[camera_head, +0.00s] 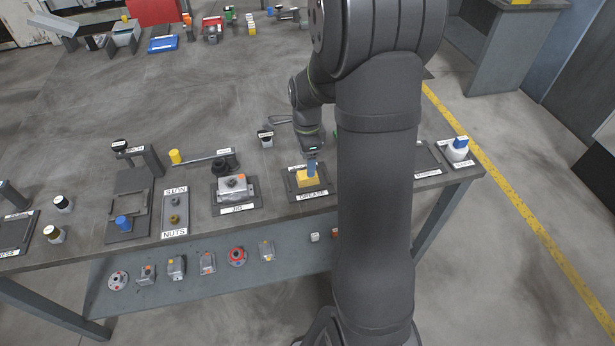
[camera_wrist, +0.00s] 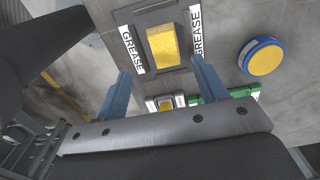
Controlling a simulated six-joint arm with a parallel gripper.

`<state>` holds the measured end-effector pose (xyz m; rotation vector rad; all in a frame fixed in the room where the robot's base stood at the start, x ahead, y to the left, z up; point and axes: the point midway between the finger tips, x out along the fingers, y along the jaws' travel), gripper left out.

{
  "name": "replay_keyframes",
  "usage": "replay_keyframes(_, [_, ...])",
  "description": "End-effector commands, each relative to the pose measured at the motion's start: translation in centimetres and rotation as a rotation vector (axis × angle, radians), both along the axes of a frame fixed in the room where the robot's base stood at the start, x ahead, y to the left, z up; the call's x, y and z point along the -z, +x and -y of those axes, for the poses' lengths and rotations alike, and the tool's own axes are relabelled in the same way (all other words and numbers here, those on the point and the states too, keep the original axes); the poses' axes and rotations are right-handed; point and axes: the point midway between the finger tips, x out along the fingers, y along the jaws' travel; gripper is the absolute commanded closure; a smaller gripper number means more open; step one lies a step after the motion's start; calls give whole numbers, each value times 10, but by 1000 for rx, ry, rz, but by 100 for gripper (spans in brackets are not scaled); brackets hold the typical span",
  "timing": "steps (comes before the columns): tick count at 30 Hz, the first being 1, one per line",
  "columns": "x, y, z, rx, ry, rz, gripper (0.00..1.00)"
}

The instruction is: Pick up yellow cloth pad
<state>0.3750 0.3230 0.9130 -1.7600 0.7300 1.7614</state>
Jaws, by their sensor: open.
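The yellow cloth pad (camera_head: 305,180) is a small block-like piece lying on a dark tray (camera_head: 318,191) labelled GREASE on the workbench. In the wrist view the pad (camera_wrist: 163,46) lies ahead of the fingers, with a GREASE label on either side of it. My gripper (camera_head: 312,169) points down at the pad in the head view, and its blue finger overlaps the pad's back edge there. In the wrist view my gripper (camera_wrist: 161,68) has its two blue fingers spread wide with nothing between them. I cannot tell the exact height left above the pad.
A tray with a grey metal part (camera_head: 233,186) stands left of the pad, with a NUTS tray (camera_head: 174,225) beyond. A blue round container with a yellow top (camera_wrist: 262,57) lies right in the wrist view.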

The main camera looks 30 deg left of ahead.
Motion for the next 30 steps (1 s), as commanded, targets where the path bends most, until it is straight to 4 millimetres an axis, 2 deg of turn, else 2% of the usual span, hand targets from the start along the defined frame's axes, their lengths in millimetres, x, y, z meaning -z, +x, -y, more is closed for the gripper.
replay_keyframes(8, [20, 2, -1, 0, 0, 0, 35])
replay_keyframes(18, [62, 6, -2, 0, 0, 0, 35])
replay_keyframes(26, [65, 7, -2, 0, 1, 1, 35])
replay_keyframes(27, [65, 7, -2, 0, 1, 1, 36])
replay_keyframes(30, [65, 7, -2, 0, 1, 1, 56])
